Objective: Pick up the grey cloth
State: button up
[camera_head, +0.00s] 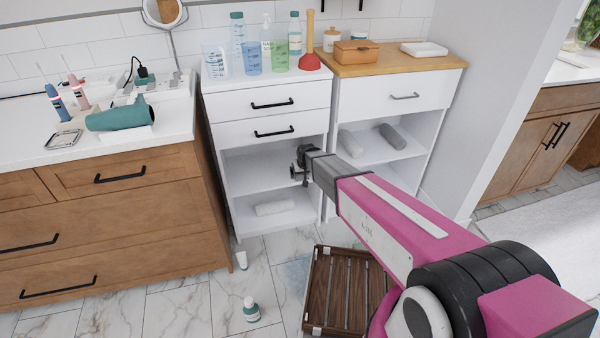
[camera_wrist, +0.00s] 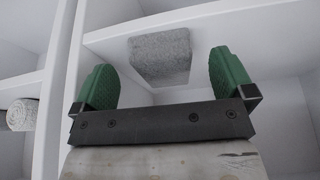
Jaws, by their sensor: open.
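In the wrist view a grey, block-shaped cloth (camera_wrist: 160,57) shows beyond my open gripper (camera_wrist: 163,85), in a white shelf compartment. It appears between the two green fingers, with clear gaps on both sides; I see no contact. In the head view my gripper (camera_head: 299,167) is small and dark, in front of the left white cabinet's open shelves. A darker grey rolled cloth (camera_head: 393,136) and a lighter one (camera_head: 350,143) lie on the right cabinet's shelf. A pale roll (camera_head: 274,207) lies low in the left cabinet. I cannot tell which of these the wrist view shows.
White shelf walls and edges (camera_wrist: 62,80) surround my gripper closely. Another pale roll (camera_wrist: 22,114) shows at the wrist view's left. A brown slatted mat (camera_head: 345,290), a small bottle (camera_head: 251,310) and a white tube (camera_head: 242,260) are on the floor. Bottles and a red plunger (camera_head: 309,60) stand above.

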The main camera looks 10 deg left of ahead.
jog(key=w, duration=0.1)
jog(key=w+a, duration=0.1)
jog(key=w, duration=0.2)
jog(key=shift+a, duration=0.3)
jog(key=shift+x, duration=1.2)
jog(key=shift+f, duration=0.3)
jog(key=shift+s, duration=0.1)
jog(key=c, duration=1)
